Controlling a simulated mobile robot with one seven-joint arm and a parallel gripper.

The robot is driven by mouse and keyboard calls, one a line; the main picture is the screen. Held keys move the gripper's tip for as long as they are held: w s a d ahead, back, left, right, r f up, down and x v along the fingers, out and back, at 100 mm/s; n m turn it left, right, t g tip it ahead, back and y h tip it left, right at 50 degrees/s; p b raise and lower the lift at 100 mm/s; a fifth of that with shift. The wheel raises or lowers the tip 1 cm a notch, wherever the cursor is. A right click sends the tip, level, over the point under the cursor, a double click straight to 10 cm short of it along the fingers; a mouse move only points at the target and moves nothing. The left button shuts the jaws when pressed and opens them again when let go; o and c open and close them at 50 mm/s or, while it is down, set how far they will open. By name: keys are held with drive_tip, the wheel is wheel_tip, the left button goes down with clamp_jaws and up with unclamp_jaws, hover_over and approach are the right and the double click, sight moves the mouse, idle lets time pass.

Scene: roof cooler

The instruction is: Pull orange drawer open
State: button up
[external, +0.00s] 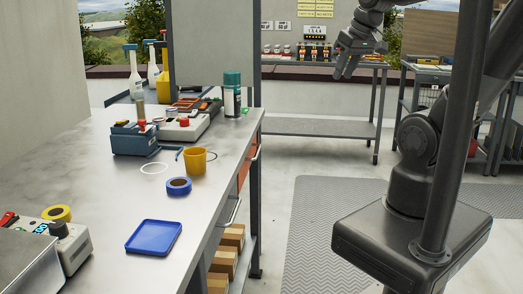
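The orange drawer (244,170) is set under the workbench top at its far right end, seen edge-on. Its orange front shows as a narrow strip facing the aisle, with a handle (254,151) near its top. The drawer looks closed, though the steep angle makes this hard to judge. My gripper (344,66) hangs in the air at the upper right, pointing down, well apart from the drawer and to its right. Whether its fingers are open or shut is too small to tell. Nothing shows held in it.
The workbench (105,205) carries a blue tray (154,238), a yellow cup (195,160) and a blue tape roll (179,186). A dark post stands beside the drawer. Cardboard boxes (222,262) sit on the lower shelf. The floor with a grey mat (325,225) is clear between bench and my base.

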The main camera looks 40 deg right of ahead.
drive_tip(key=w+f+m+g+y, duration=0.1)
drive_tip(key=w+f+g+y, duration=0.1)
drive_tip(key=w+f+y, duration=0.5)
drive_tip(key=w+f+g, duration=0.3)
drive_tip(key=w+f, duration=0.2)
drive_tip(key=w, duration=0.6)
drive_tip(key=w+d+f+m+t+y, duration=0.2)
drive_tip(key=w+d+f+t+y, duration=0.15)
drive_tip(key=w+f, duration=0.45)
drive_tip(key=w+d+f+m+t+y, duration=0.25)
drive_tip(key=w+d+f+y, duration=0.2)
drive_tip(key=f, duration=0.85)
drive_tip(key=w+a+f+h, duration=0.1)
drive_tip(key=w+a, duration=0.3)
drive_tip(key=a, duration=0.5)
drive_tip(key=shift+f, duration=0.3)
drive_tip(key=shift+a, duration=0.1)
clamp_jaws()
